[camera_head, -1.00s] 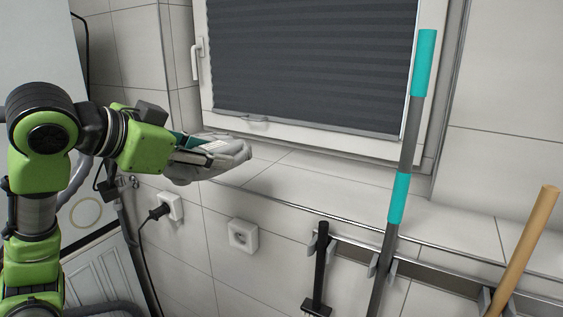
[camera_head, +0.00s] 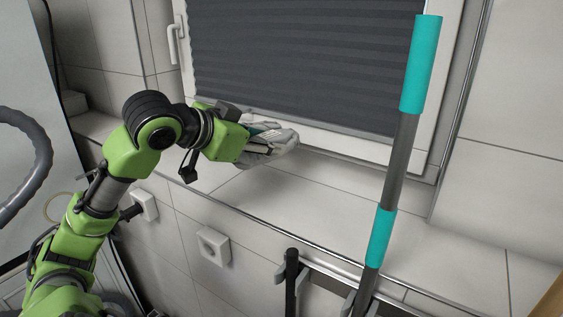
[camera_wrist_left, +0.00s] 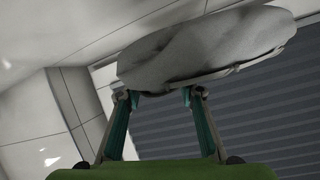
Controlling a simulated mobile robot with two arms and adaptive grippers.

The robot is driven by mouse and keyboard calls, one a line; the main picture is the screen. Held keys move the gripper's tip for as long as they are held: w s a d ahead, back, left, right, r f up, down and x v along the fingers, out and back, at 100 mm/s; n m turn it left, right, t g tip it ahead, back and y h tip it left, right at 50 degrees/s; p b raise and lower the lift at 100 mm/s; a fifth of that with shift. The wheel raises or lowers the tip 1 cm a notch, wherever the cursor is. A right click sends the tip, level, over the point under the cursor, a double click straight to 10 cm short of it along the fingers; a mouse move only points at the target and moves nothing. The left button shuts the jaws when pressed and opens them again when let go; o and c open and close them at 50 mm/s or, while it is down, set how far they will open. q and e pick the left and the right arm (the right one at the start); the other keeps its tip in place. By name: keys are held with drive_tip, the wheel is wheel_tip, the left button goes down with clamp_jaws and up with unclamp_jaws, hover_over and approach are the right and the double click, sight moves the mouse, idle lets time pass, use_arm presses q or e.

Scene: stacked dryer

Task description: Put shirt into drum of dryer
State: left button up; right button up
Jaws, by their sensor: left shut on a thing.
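The shirt (camera_head: 281,139) is a bunched whitish-grey cloth in my left gripper (camera_head: 262,143), held in front of the window sill at the window's lower part. In the left wrist view the shirt (camera_wrist_left: 205,47) spans the tips of my left gripper (camera_wrist_left: 160,96), whose two fingers are shut on it. The dryer seems to be the white machine (camera_head: 22,92) at the left edge, with a grey curved ring or hose on it. The drum's inside does not show. My right gripper is not in view.
A window with a dark pleated blind (camera_head: 300,60) is behind the gripper. A tiled ledge (camera_head: 330,210) runs below it. A grey and teal pole (camera_head: 393,175) stands at the right in a wall rack. Wall sockets (camera_head: 213,246) sit under the ledge.

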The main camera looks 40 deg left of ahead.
use_arm(q)
drive_tip(key=w+f, duration=0.4)
drive_tip(key=shift+d+f+p, duration=0.1)
drive_tip(key=shift+d+p, duration=0.2)
drive_tip(key=shift+w+f, duration=0.2)
drive_tip(key=shift+f, duration=0.05)
drive_tip(key=shift+w+f, duration=0.15)
drive_tip(key=shift+f, duration=0.05)
drive_tip(key=f, duration=0.1)
drive_tip(key=f+p, duration=0.1)
drive_tip(key=f, duration=0.1)
drive_tip(key=shift+w+d+f, duration=0.1)
drive_tip(key=shift+w, duration=0.3)
drive_tip(key=shift+s+f, duration=0.1)
drive_tip(key=shift+f, duration=0.25)
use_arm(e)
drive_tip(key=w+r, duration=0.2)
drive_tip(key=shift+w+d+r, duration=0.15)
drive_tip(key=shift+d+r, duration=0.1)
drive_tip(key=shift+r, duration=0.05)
use_arm(q)
drive_tip(key=shift+f, duration=0.1)
drive_tip(key=o, duration=1.3)
drive_tip(key=shift+f, duration=0.1)
drive_tip(key=shift+o, duration=0.6)
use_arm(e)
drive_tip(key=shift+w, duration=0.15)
use_arm(q)
drive_tip(key=shift+r, duration=0.2)
